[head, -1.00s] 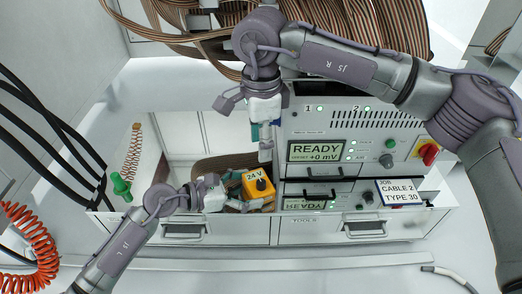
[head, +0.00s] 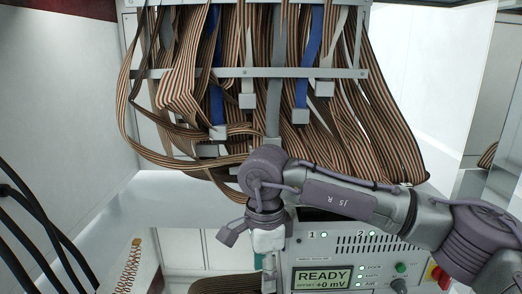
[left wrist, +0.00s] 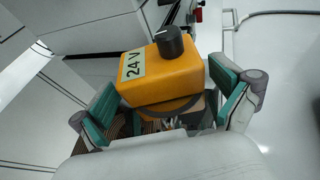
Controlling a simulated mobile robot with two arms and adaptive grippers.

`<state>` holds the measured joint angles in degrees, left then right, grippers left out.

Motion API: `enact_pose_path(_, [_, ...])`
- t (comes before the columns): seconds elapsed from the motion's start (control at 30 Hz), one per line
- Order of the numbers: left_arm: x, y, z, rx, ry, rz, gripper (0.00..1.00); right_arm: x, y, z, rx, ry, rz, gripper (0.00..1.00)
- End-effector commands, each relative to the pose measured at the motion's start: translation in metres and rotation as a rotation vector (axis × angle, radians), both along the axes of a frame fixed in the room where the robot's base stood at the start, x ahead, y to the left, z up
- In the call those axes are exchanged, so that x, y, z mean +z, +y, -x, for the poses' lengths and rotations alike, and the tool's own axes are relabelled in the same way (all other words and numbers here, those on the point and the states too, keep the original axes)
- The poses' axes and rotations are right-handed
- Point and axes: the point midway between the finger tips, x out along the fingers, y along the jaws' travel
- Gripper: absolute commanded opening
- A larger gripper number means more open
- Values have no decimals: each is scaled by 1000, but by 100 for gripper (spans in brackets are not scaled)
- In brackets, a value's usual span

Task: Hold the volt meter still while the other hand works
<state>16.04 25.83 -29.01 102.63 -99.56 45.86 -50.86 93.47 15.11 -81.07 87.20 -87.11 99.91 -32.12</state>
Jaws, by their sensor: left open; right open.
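The yellow box (left wrist: 165,75) marked 24 V, with a black knob on top, shows in the left wrist view. I take it for the volt meter. My left gripper (left wrist: 163,88) is open, its two green-padded fingers on either side of the box; gaps show, and I see no grip. The box and the left gripper are out of the head view. My right gripper (head: 268,275) points down in front of the left edge of the grey instrument panel (head: 350,243). Its fingertips are cut off or blurred at the frame's bottom.
The panel's display (head: 323,279) reads READY, +0 mV. Striped ribbon cables (head: 185,75) hang from a rack with grey bars (head: 340,73) above my right arm. Black cables (head: 40,220) hang at the left. A coiled cord (head: 131,265) stands lower left.

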Motion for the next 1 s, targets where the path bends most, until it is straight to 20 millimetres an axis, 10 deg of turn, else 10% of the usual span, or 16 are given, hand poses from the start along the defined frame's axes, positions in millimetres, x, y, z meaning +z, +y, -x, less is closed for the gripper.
enact_pose_path(1.0, [7,22,9,1,-1,-1,100,0,0,0,0,0,0,50])
